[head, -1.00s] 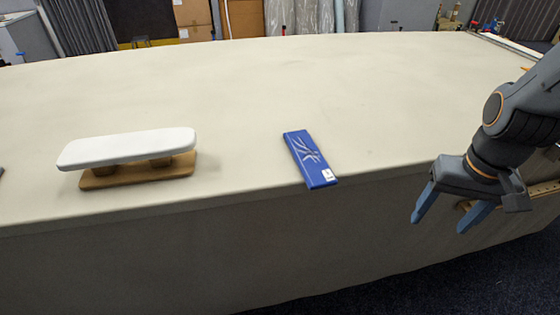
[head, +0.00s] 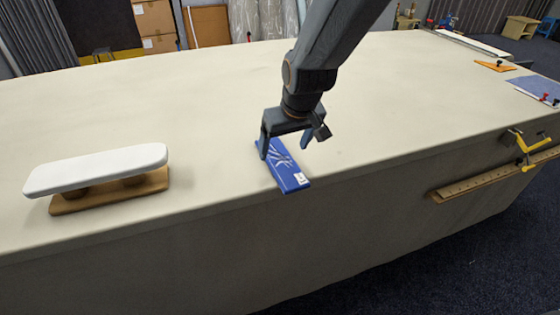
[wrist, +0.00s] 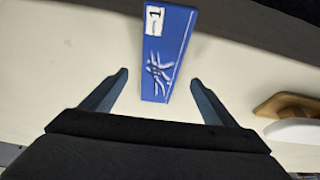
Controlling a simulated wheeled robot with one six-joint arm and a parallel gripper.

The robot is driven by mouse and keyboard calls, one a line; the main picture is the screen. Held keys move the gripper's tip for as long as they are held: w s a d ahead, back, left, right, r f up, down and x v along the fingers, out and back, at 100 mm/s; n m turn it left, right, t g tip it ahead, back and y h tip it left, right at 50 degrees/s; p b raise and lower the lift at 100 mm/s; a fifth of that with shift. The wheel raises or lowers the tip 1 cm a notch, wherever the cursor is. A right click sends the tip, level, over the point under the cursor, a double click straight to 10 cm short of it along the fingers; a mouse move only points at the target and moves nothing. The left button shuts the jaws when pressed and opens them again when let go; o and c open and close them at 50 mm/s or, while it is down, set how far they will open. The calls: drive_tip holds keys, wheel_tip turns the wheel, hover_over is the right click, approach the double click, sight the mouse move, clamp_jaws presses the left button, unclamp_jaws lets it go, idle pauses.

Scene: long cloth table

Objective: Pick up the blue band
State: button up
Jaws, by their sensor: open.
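The blue band (head: 287,172) is a flat blue strip with a pale branching pattern and a small white label at one end. It lies at the table's front edge, its labelled end reaching the edge. My gripper (head: 284,150) is open and empty above the band's far end, and hides part of it. In the wrist view the band (wrist: 168,52) lies ahead, between the lines of the two open fingers (wrist: 160,82), with a gap on both sides. Its patterned end is nearest the fingers. No finger visibly touches it.
A small white-topped sleeve board (head: 95,170) on a wooden base stands at the left on the table (head: 180,90). A yellow clamp (head: 525,150) and a wooden rail (head: 480,180) are at the right front edge. The cloth around the band is clear.

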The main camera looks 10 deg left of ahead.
sight(280, 160)
drive_tip(key=shift+p+x, duration=0.7)
drive_tip(key=shift+x, duration=1.8)
drive_tip(key=shift+s, duration=0.15)
drive_tip(key=c, duration=1.1)
